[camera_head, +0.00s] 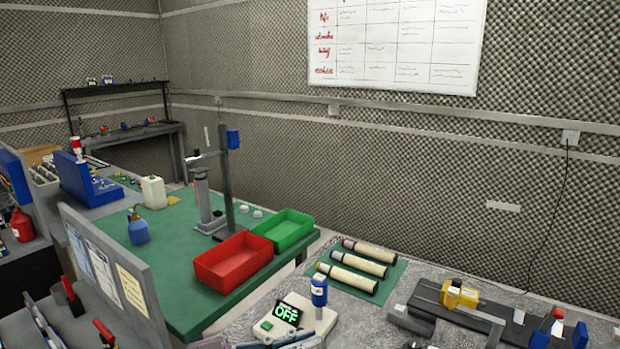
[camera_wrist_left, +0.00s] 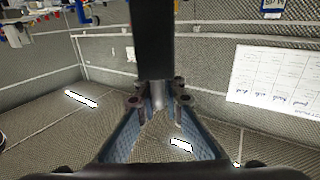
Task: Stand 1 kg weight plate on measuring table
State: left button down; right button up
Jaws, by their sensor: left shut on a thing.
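My left gripper (camera_wrist_left: 158,98) shows in the left wrist view with its fingertips closed on a dark slab-like thing (camera_wrist_left: 153,40). I cannot read a mark on it or tell for sure that it is the 1 kg weight plate. In the head view only a small part of the left gripper (camera_head: 283,342) shows at the bottom edge, and what it holds is not visible there. A grey speckled table top (camera_head: 378,322) lies at the front right; I cannot tell whether it is the measuring table. My right gripper is not in view.
Several cream tubes (camera_head: 347,279) lie on a green mat. A red bin (camera_head: 233,262) and a green bin (camera_head: 284,230) stand behind. A black rail fixture (camera_head: 500,312) is at right.

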pick_arm(q)
jog(key=shift+w+a+r+n+t+y, duration=0.15)
jog(key=shift+a+n+t+y, duration=0.1)
jog(key=shift+n+t, duration=0.25)
jog(key=shift+w+a+r+n+t+y, duration=0.1)
jog(key=shift+a+n+t+y, duration=0.15)
jog(key=shift+t, duration=0.35)
jog(key=s+a+f+n+t+y, duration=0.2)
jog(key=a+n+t+y, duration=0.2)
jog(key=a+y, duration=0.3)
jog(key=s+a+f+n+t+y, duration=0.2)
jog(key=a+f+n+t+y, duration=0.1)
jog(key=a+n+y, duration=0.4)
jog(key=a+t+y, duration=0.1)
jog(key=a, duration=0.1)
jog(key=shift+a+f, duration=0.2)
jog(key=shift+a, duration=0.15)
jog(key=shift+n, duration=0.35)
